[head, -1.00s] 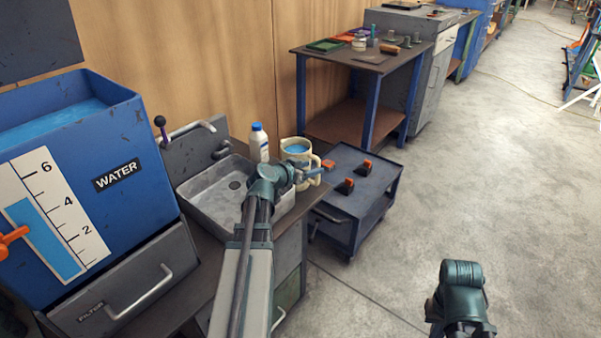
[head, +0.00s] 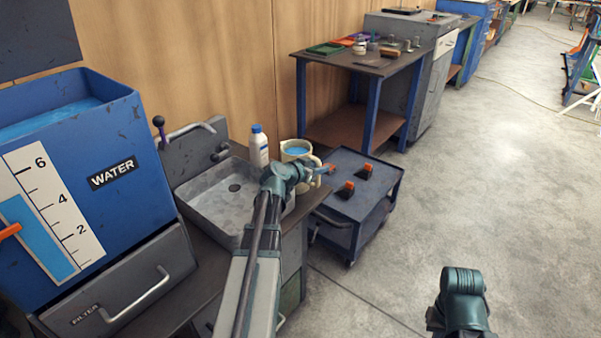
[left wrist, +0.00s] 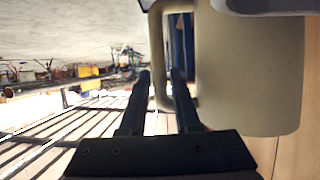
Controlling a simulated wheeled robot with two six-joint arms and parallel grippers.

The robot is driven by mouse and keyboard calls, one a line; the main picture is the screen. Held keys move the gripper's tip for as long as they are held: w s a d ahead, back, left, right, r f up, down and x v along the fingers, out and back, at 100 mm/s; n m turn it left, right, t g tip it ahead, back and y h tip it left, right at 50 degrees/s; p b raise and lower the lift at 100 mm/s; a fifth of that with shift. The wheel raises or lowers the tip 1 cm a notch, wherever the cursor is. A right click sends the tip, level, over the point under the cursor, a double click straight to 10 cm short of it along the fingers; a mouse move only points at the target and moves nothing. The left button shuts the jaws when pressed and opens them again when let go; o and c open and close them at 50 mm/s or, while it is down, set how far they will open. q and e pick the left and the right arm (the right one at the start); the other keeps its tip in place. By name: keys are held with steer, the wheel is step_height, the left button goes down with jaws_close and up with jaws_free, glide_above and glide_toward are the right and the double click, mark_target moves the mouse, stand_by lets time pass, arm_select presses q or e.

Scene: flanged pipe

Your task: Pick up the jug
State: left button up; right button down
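The jug (head: 294,149) is cream with blue liquid inside. It stands upright at the right end of the sink counter, partly hidden by my left arm. In the left wrist view the jug's body (left wrist: 250,75) fills the upper right, and its handle (left wrist: 158,55) shows beside it. My left gripper (head: 323,170) is at the handle. In the left wrist view its two fingers (left wrist: 160,75) are apart, one on each side of the handle bar, with a narrow gap seen at the right finger. My right arm shows at the lower right, but its fingers are not visible.
A white bottle with a blue cap (head: 259,147) stands just left of the jug, behind the sink (head: 215,195). A blue trolley (head: 352,215) with orange-and-black items stands to the right. A blue water tank (head: 115,135) is at the left. Open floor lies at right.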

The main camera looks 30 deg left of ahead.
arm_select(q)
jaws_close()
stand_by(1.1)
